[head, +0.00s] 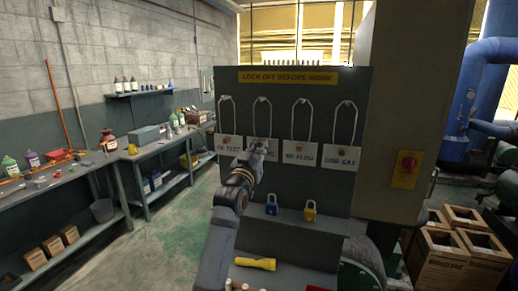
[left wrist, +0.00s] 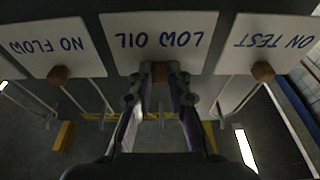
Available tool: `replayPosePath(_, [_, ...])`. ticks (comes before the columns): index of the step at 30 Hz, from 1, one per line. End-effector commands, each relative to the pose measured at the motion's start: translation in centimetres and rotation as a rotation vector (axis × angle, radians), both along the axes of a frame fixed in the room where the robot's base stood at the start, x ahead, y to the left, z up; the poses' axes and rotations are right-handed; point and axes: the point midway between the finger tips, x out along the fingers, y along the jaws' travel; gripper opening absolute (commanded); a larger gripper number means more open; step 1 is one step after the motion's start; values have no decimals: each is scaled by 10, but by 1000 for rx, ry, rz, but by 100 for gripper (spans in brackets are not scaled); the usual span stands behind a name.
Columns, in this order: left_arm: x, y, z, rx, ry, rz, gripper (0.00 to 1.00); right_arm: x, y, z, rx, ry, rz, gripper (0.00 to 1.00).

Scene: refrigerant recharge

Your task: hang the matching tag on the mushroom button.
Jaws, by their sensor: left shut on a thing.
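The red mushroom button (head: 407,163) sits on a yellow plate on the beige cabinet at the right. Several white tags hang by wire loops on the dark board: ON TEST (head: 229,143), NO FLOW (head: 300,154), LOW GAS (head: 341,159), and LOW OIL (left wrist: 158,40) between ON TEST and NO FLOW. My left gripper (head: 258,149) is in front of the LOW OIL tag and hides much of it in the head view. In the left wrist view its fingers (left wrist: 160,76) are shut on the brown knob at that tag's edge. The right gripper is not in view.
A blue padlock (head: 271,206) and a yellow padlock (head: 310,211) are low on the board. A yellow flashlight (head: 255,264) lies on the ledge below. Cardboard boxes (head: 458,240) stand at the lower right. Workbenches line the left wall, with open floor between.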

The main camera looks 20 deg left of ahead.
Motion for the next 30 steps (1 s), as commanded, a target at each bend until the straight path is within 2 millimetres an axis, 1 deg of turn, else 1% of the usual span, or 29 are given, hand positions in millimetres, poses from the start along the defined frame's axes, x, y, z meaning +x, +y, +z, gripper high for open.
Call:
replayPosePath(7, [0,0,5,0,-1,0,0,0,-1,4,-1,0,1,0])
replayPosePath(21, [0,0,32,0,0,0,0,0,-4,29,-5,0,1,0])
replayPosePath(30, [0,0,32,0,0,0,0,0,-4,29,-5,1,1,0])
